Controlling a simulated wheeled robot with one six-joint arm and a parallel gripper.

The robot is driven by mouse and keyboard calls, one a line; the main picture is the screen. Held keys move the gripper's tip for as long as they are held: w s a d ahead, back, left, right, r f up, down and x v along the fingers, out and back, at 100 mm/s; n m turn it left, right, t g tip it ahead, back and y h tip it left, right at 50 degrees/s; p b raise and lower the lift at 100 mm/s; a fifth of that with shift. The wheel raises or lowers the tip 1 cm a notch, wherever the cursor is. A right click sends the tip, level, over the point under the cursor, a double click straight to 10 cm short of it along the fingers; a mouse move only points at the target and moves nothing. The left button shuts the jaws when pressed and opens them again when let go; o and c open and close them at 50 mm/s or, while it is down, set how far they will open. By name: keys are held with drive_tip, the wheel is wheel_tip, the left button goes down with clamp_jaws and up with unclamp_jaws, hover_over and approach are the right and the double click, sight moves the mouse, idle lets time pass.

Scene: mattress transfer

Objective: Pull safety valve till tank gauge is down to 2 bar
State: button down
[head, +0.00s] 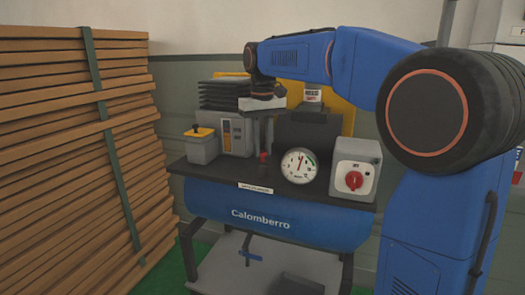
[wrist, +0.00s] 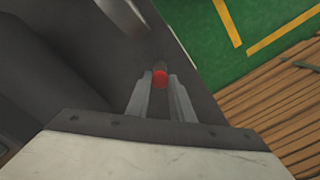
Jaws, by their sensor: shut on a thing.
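The blue tank (head: 330,229) marked "Calomberro" lies under a dark compressor top. The round white tank gauge (head: 299,166) faces me on that top. Its needle points nearly straight up, and its numbers are too small to read. The red-tipped safety valve (head: 263,157) stands left of the gauge. My gripper (head: 263,147) reaches down from above, shut on the valve. In the wrist view the red valve (wrist: 160,79) sits between the two grey fingers of my gripper (wrist: 158,88). The valve's lower part is mostly hidden.
A grey box with a red rotary switch (head: 355,180) stands right of the gauge. A grey box with a yellow top (head: 203,147) stands at left. A blue-handled drain valve (head: 250,256) hangs below the tank. Stacked wooden planks (head: 70,170) fill the left side.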

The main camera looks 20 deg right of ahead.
sight(262, 151)
drive_tip(key=c, duration=1.5)
unclamp_jaws()
drive_tip(key=shift+c, duration=0.2)
wheel_tip(262, 151, up, 17)
drive_tip(key=shift+r, duration=0.2)
